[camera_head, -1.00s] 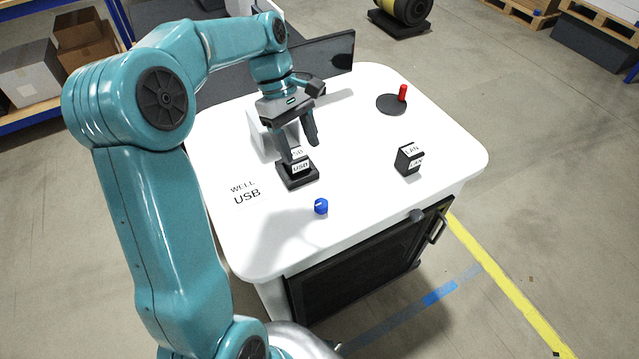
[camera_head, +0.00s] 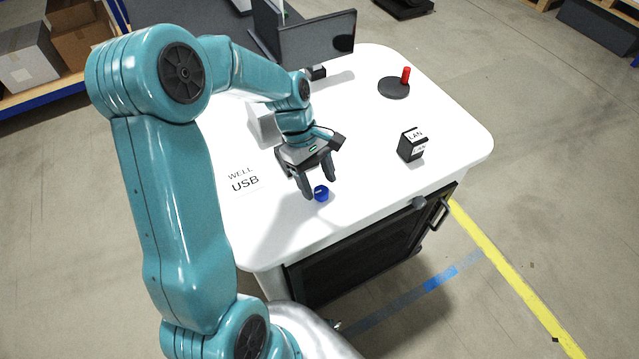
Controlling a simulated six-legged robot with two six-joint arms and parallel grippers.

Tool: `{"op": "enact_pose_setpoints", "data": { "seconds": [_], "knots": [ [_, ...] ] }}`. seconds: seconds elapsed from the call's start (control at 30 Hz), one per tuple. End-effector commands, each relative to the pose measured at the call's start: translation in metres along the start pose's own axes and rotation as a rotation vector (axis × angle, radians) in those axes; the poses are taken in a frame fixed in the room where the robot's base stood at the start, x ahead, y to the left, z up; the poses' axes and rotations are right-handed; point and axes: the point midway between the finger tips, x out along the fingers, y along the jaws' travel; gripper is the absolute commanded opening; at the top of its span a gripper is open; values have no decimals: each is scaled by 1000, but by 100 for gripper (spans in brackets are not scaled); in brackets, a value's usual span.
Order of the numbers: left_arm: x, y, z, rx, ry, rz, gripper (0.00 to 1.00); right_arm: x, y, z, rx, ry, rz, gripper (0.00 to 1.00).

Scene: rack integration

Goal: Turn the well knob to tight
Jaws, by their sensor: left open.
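The well knob is the small blue knob (camera_head: 321,194) on the white tabletop, near its front edge. My left gripper (camera_head: 319,188) is open, with its fingers pointing down close to the knob. One finger is to the left of the knob and the other is just behind its right side. I cannot tell whether either finger touches it. The words WELL and USB (camera_head: 245,182) are printed on the tabletop to the left of the gripper. The right gripper is not in view.
A black LAN block (camera_head: 411,146) stands to the right on the white table (camera_head: 455,140). A red peg (camera_head: 406,75) stands on a dark disc (camera_head: 393,88) at the back right. A monitor (camera_head: 318,38) stands at the back.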

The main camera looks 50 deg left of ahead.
Motion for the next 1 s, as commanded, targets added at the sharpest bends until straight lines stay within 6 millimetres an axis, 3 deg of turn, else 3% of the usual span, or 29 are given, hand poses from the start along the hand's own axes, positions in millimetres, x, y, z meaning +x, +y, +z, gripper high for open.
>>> {"op": "enact_pose_setpoints", "data": {
  "seconds": [0.2,0.47,0.63,0.67,1.0],
  "knots": [
    [18,2,-1,0,-1,-1,60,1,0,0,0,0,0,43],
    [18,2,-2,0,1,1,60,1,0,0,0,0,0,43],
    [18,2,-2,0,1,1,8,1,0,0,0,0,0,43],
    [18,2,-2,0,1,1,4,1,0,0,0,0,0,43],
    [17,2,-2,40,1,-16,4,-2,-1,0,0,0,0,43]
  ]
}}
